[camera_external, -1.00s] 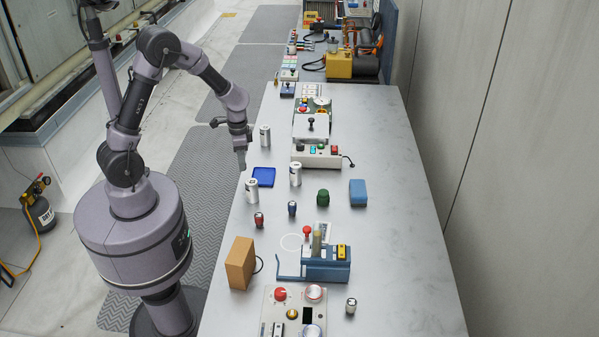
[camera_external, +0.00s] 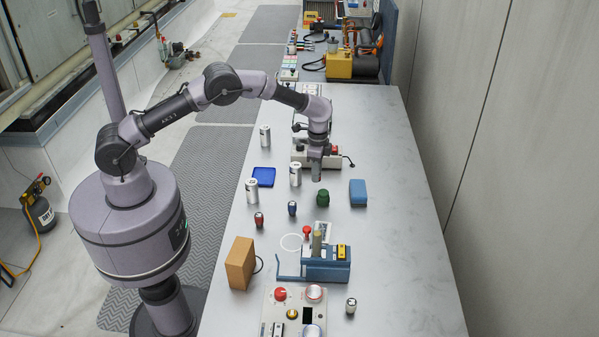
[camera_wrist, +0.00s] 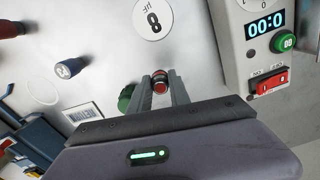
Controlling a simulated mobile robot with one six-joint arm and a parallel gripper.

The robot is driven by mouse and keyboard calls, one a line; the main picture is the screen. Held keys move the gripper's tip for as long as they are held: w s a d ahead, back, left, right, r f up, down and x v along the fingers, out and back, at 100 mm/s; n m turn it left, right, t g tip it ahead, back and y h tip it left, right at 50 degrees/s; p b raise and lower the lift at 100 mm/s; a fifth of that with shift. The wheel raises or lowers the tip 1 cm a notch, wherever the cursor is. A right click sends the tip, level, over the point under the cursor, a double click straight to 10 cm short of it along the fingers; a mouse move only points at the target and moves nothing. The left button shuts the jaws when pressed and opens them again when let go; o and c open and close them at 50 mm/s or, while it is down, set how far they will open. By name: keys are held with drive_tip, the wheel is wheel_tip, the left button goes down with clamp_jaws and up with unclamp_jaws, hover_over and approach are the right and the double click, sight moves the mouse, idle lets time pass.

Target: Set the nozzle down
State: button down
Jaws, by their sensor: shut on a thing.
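My gripper (camera_external: 317,176) hangs over the table, near the green knob-like piece (camera_external: 323,197). In the wrist view its two fingers (camera_wrist: 160,84) are shut on a small dark piece with a red end, which seems to be the nozzle (camera_wrist: 160,87). In the external view the held piece is hard to make out at the fingertips. The green piece also shows in the wrist view (camera_wrist: 126,98), partly hidden behind the left finger. I cannot tell the exact height of the nozzle above the table (camera_external: 400,220).
A blue-topped piece (camera_external: 292,208) and a red-topped piece (camera_external: 259,219) stand to the left. White cans (camera_external: 295,174), a blue tray (camera_external: 263,176) and a blue block (camera_external: 357,192) are nearby. A timer box (camera_wrist: 270,45) is close in the wrist view. The table's right side is clear.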

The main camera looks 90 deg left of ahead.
sight(323, 186)
drive_tip(key=shift+w+a+f, duration=0.1)
drive_tip(key=shift+w+a, duration=0.1)
drive_tip(key=shift+w, duration=0.3)
drive_tip(key=shift+w+a, duration=0.2)
drive_tip(key=shift+w, duration=0.3)
drive_tip(key=shift+w+f, duration=0.15)
drive_tip(key=shift+f, duration=0.05)
drive_tip(key=shift+a+f+b, duration=0.1)
drive_tip(key=shift+f+b, duration=0.55)
drive_tip(key=shift+f, duration=0.85)
drive_tip(key=shift+f, duration=0.2)
drive_tip(key=c, duration=1.2)
unclamp_jaws()
drive_tip(key=shift+r, duration=0.1)
